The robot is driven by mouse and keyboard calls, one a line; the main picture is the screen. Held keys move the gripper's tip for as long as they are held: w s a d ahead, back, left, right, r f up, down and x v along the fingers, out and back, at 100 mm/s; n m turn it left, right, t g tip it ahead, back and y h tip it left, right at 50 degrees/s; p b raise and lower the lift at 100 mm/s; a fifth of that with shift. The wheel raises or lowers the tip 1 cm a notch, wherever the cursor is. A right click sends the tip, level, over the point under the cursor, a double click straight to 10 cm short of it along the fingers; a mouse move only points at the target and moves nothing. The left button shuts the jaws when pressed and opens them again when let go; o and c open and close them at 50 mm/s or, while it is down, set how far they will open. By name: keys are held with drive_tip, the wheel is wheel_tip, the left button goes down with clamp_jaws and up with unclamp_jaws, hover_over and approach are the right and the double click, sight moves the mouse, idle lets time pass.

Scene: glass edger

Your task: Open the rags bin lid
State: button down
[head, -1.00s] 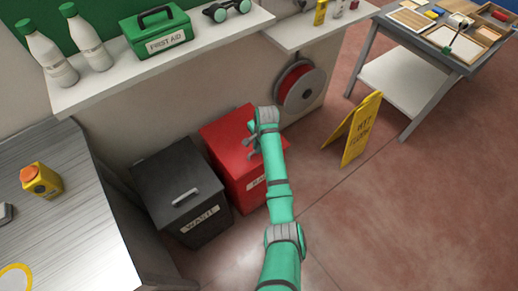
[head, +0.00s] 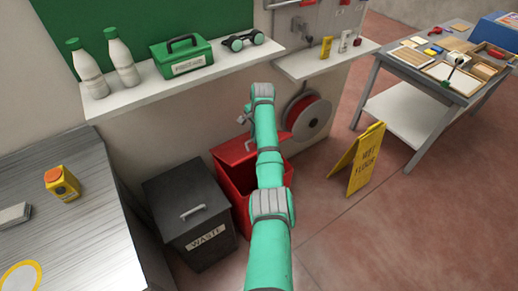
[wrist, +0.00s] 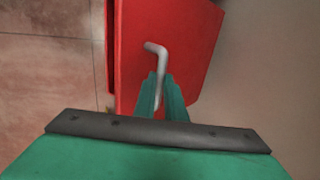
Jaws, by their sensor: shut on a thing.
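The red rags bin (head: 232,193) stands on the floor against the wall, partly hidden behind my arm. Its red lid (head: 232,150) is tilted up at the back, and the dark inside shows below it. In the wrist view the red lid (wrist: 185,40) fills the upper middle, with a bent pale metal handle (wrist: 156,48) on it. My gripper (wrist: 162,80) is shut on that handle. In the head view my gripper (head: 243,118) is above the bin, at the raised lid, and its fingertips are hard to make out.
A dark waste bin (head: 190,215) with its lid down stands left of the rags bin. A shelf (head: 180,88) with bottles and a first aid box overhangs behind. A red hose reel (head: 308,118) and a yellow wet floor sign (head: 355,160) are at the right.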

drive_tip(key=w+a+r, duration=0.2)
drive_tip(key=w, duration=0.1)
drive_tip(key=shift+a+r, duration=0.15)
drive_tip(key=shift+a, duration=0.15)
drive_tip(key=c, duration=1.8)
unclamp_jaws()
drive_tip(key=shift+d, duration=0.1)
drive_tip(key=r, duration=0.3)
drive_tip(key=s+r, duration=0.1)
drive_tip(key=r, duration=0.3)
drive_tip(key=d+r, duration=0.1)
drive_tip(key=r, duration=0.2)
drive_tip(key=shift+s+d+r, duration=0.1)
drive_tip(key=shift+s+r, duration=0.2)
